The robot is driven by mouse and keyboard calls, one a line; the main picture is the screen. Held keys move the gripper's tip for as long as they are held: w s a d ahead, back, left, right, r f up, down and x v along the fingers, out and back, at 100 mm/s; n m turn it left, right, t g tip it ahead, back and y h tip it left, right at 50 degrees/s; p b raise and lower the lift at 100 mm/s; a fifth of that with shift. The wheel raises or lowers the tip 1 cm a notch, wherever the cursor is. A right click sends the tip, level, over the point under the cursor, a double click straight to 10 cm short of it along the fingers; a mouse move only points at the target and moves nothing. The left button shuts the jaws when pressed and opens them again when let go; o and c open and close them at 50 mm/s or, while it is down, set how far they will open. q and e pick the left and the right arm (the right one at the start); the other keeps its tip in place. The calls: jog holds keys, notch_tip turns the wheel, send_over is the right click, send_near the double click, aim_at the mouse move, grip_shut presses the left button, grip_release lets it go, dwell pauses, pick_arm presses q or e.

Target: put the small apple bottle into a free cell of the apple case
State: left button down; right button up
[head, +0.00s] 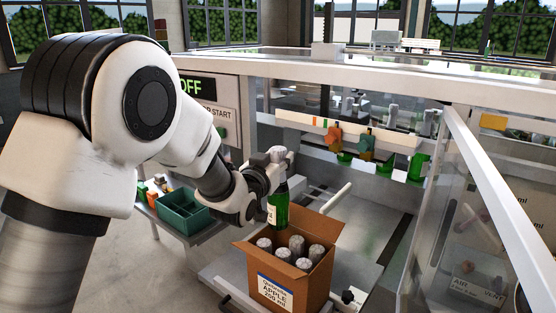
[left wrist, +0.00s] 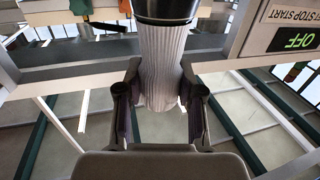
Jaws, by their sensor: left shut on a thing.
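The green apple bottle (head: 278,211) has a silver foil top and a pale label, and hangs roughly upright over the back left of the apple case. My left gripper (head: 279,166) is shut on its foil-covered neck. In the left wrist view the pleated silver foil (left wrist: 163,70) stands between the two fingers of my left gripper (left wrist: 160,88). The open cardboard apple case (head: 312,284) has a label reading APPLE 250 ml. Several silver-topped bottles (head: 299,246) stand in it. The bottle's lower end is near the back flap; I cannot tell whether it is inside. My right gripper is not in view.
A green bin (head: 184,222) and small coloured items (head: 157,188) lie on a side table at left. A white frame and clear panel (head: 478,220) stand at right.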

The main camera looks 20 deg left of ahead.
aim_at(275, 194)
pick_arm(q)
jog(key=shift+f+b, duration=3.5)
jog(key=shift+f, duration=0.7)
jog(key=shift+r+p, duration=2.5)
jog(key=shift+r, duration=1.45)
jog(key=shift+b, duration=0.4)
